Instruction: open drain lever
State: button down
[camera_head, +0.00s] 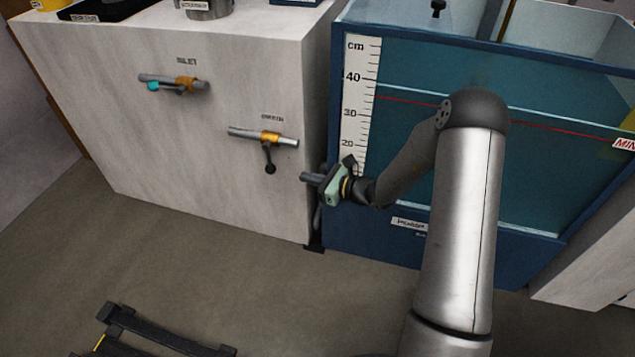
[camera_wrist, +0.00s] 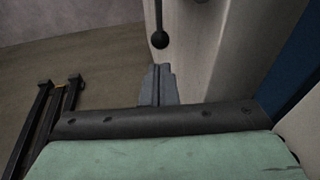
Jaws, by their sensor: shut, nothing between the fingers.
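A short pipe with an orange valve body (camera_head: 270,137) sticks out of the white cabinet's front. Its black ball-ended lever (camera_head: 269,160) hangs down; the small label above is too blurred to read surely. A second valve (camera_head: 182,83) with a teal handle sits higher to the left. My gripper (camera_head: 308,178) is shut and empty, to the right of and below the black lever, near the cabinet's right edge. In the wrist view the shut fingers (camera_wrist: 157,84) point toward the black ball knob (camera_wrist: 160,40), with a visible gap between them.
The white cabinet (camera_head: 170,140) stands left of a blue tank (camera_head: 345,225) with a centimetre scale (camera_head: 359,95). My arm passes in front of the tank. A dark frame (camera_head: 150,335) lies low on the floor at front left. The floor before the cabinet is otherwise clear.

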aim_at(275, 170)
jog(key=b+x, duration=0.2)
jog(key=x, duration=0.6)
jog(key=shift+w+a+b, duration=0.2)
jog(key=shift+a+b, duration=0.1)
jog(key=shift+b, duration=0.05)
